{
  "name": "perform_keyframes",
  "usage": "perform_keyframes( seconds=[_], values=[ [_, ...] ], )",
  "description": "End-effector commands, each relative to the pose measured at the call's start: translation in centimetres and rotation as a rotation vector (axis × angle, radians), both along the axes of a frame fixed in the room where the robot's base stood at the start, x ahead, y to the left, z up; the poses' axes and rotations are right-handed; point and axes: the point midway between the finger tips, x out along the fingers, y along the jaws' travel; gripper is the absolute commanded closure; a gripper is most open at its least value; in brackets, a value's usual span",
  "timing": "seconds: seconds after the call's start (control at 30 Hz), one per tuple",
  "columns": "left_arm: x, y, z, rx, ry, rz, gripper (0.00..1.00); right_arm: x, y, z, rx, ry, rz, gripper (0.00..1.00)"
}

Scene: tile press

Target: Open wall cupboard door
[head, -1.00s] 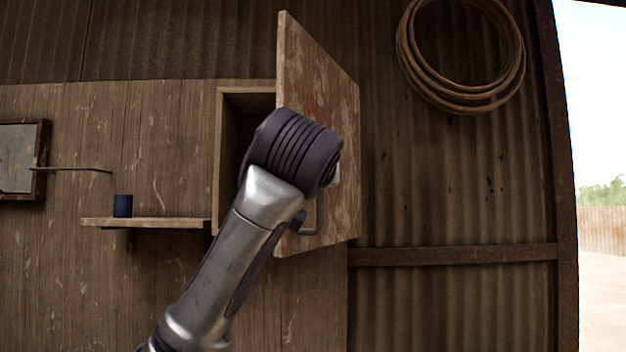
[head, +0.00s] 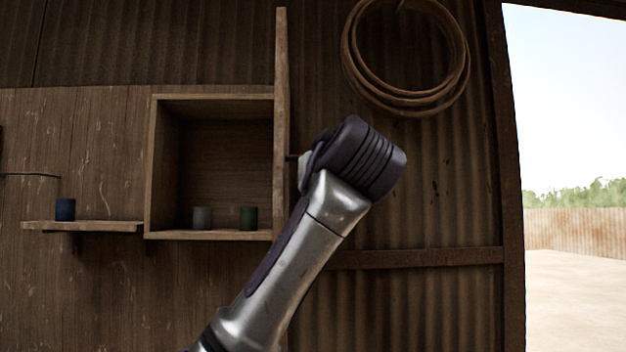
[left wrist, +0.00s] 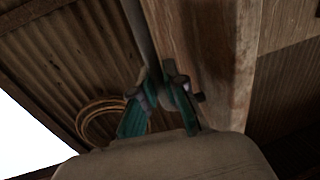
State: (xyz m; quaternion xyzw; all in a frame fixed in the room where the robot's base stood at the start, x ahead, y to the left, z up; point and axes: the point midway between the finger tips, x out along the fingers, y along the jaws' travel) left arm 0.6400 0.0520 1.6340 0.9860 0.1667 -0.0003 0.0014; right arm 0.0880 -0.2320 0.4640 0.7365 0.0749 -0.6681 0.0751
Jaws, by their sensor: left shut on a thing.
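The wall cupboard (head: 154,165) stands open, and its inside shows. Its wooden door (head: 281,110) is seen nearly edge-on and sticks out from the cupboard's right side. In the left wrist view the door (left wrist: 215,60) is a worn brown panel beside a grey bar handle (left wrist: 140,30). My left gripper (left wrist: 164,92) has its teal fingers closed around the end of that handle. In the head view my left arm's wrist is right of the door and hides most of the gripper. My right gripper is in neither view.
A grey cup (head: 203,218) and a green cup (head: 248,218) stand on the cupboard floor. A coiled rope (head: 350,62) hangs on the corrugated wall at right. A wide opening lies farther right.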

Motion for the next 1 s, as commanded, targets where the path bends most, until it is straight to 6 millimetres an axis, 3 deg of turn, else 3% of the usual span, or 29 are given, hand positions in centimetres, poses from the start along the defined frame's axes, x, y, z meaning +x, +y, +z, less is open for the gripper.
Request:
perform_keyframes(
  seconds=[0.27, 0.3, 0.43, 0.77, 1.0],
  values=[
    [0.0, 0.2, 0.3, 0.001, -0.008, 0.004, 1.00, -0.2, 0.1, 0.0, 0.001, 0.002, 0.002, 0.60],
    [0.0, 0.3, 0.3, 0.001, -0.008, 0.004, 0.84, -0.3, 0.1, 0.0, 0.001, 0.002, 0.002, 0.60],
    [0.0, 0.2, 0.3, 0.000, -0.006, 0.004, 0.63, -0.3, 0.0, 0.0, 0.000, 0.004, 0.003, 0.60],
    [-0.2, 0.0, 0.1, 0.000, -0.004, 0.001, 0.63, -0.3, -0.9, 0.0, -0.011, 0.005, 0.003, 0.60],
    [-3.4, -1.2, 0.1, -0.001, -0.007, -0.003, 0.63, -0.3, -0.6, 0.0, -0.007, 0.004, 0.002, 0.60]
  ],
)
